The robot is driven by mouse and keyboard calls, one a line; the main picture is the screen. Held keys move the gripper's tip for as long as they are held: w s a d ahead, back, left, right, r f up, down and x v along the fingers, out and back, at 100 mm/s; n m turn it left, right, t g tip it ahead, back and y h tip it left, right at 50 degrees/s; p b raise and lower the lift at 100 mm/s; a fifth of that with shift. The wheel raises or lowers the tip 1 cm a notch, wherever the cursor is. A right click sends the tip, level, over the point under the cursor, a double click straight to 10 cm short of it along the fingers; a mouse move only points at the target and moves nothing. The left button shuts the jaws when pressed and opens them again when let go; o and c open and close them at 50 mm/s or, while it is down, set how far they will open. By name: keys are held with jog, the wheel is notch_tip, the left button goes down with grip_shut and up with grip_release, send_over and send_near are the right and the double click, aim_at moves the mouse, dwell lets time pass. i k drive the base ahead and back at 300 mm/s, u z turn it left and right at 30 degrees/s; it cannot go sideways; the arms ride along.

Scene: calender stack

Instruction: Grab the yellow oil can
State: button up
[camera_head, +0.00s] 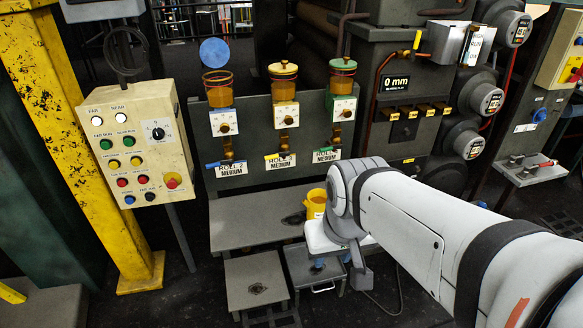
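The yellow oil can (315,203) stands upright at the right end of the grey bench, just left of my white and grey wrist. Its right side is partly hidden by my arm. My arm comes in from the lower right and ends beside and in front of the can. My gripper's fingers cannot be made out from this view, so I cannot tell whether they are open or shut, or whether they touch the can.
The grey bench (240,228) has free room left of the can. Low grey steps (255,282) stand below it. Three amber oil cups (219,90) with labelled valves are on the panel behind. A control box (137,145) and yellow column (70,130) stand at left.

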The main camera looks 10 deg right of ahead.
aim_at(320, 205)
jog(key=z, duration=0.05)
jog(key=i, duration=1)
jog(key=u, duration=0.05)
